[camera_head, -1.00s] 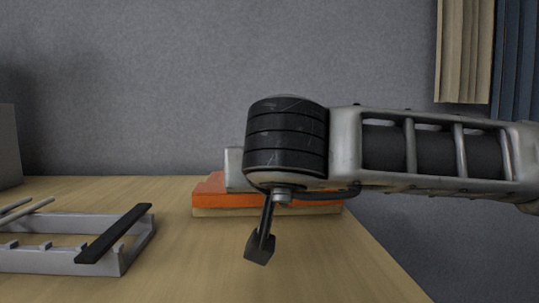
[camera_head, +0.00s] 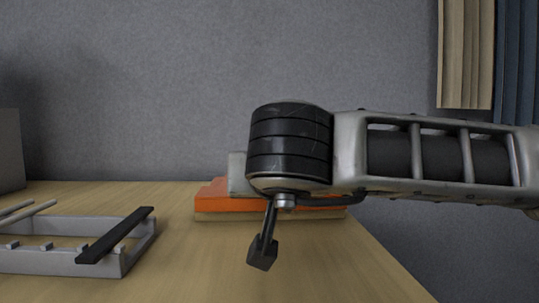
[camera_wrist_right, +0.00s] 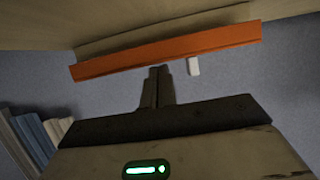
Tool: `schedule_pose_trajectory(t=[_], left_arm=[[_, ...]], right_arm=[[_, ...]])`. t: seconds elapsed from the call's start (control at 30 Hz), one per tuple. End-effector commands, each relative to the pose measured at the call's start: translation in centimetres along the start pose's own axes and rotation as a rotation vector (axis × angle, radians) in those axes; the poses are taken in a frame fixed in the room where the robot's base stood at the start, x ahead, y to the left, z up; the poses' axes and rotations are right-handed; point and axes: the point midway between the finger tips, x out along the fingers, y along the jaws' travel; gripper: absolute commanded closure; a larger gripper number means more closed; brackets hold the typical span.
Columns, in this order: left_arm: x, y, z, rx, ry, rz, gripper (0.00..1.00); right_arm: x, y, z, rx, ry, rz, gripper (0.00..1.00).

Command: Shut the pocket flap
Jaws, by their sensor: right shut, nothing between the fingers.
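No pocket flap can be made out for certain. An orange slab (camera_head: 213,197) lies on a pale wooden layer on the table, partly hidden behind my right arm. In the right wrist view an orange strip (camera_wrist_right: 170,51) runs along a pale wooden edge. My right gripper (camera_head: 262,256) points down in front of the slab, dark and narrow. In the right wrist view its fingers (camera_wrist_right: 157,82) are shut and empty, their tips just short of the strip in the picture. Whether they touch it is unclear. My left gripper is not in view.
A grey metal frame (camera_head: 60,263) with a black bar (camera_head: 115,236) and pale rods stands on the table (camera_head: 190,265) at the left. A light block (camera_head: 237,172) shows behind my arm. The table between frame and gripper is clear; its right edge slopes past the slab.

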Motion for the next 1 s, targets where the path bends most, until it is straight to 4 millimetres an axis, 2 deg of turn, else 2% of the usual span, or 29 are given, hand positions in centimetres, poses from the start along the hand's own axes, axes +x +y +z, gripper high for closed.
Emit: schedule_pose_trajectory(t=[0.03,0.3,0.57,0.77,0.83,1.0], left_arm=[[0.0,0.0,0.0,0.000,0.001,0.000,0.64],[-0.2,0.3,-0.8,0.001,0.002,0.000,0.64],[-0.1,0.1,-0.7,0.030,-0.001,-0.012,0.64],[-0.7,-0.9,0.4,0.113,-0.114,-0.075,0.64],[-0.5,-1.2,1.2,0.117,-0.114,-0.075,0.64],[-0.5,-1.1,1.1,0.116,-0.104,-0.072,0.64]], right_arm=[[0.3,-0.2,1.9,-0.021,-0.052,0.001,1.00],[-0.1,-0.2,0.8,-0.021,-0.053,0.001,1.00],[-0.1,-0.2,0.6,-0.020,-0.052,-0.001,1.00],[-2.1,-0.3,-4.3,-0.016,-0.036,0.001,1.00],[-3.0,-0.3,-2.3,-0.023,-0.036,-0.003,1.00],[-6.1,-0.2,0.2,-0.019,-0.031,-0.002,1.00]])
